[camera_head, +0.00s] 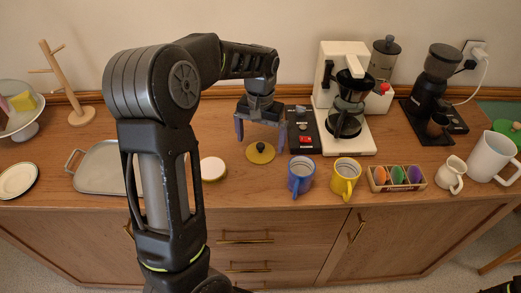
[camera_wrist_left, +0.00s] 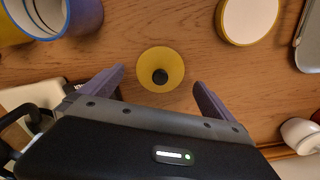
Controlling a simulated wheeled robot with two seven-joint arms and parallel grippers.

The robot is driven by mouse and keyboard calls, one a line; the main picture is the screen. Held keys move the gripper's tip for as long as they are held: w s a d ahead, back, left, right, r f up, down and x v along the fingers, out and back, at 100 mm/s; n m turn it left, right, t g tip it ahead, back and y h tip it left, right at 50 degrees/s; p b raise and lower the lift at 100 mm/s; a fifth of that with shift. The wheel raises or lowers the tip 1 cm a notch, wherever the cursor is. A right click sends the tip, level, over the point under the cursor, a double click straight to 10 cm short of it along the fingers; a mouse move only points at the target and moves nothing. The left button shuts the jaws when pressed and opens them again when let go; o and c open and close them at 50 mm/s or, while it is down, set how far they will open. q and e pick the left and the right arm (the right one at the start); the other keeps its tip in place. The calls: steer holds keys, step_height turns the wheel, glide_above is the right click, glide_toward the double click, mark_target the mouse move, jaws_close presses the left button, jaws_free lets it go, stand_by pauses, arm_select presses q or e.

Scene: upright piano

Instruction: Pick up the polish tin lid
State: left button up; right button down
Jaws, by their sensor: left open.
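The polish tin lid (camera_head: 260,152) is a flat yellow disc with a dark round knob, lying on the wooden cabinet top. In the left wrist view the lid (camera_wrist_left: 165,57) shows whole, with its knob between the fingers' lines. My left gripper (camera_head: 260,132) points down above the lid, open, a finger to each side and nothing between them. The gripper (camera_wrist_left: 159,77) also shows in the left wrist view, its fingertips apart from the lid. The open-looking tin (camera_head: 213,168), pale on top with a yellow rim, stands left of the lid.
A blue mug (camera_head: 300,178) and a yellow mug (camera_head: 345,182) stand right and in front of the lid. A dark panel with a red switch (camera_head: 305,141) and a coffee maker (camera_head: 357,131) are close on the right. A metal tray (camera_head: 100,170) lies left.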

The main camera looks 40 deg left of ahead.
mark_target(261, 145)
arm_select(q)
step_height(261, 145, down, 3)
steer(key=shift+f, duration=0.15)
steer(key=shift+c, duration=0.6)
steer(key=c, duration=1.7)
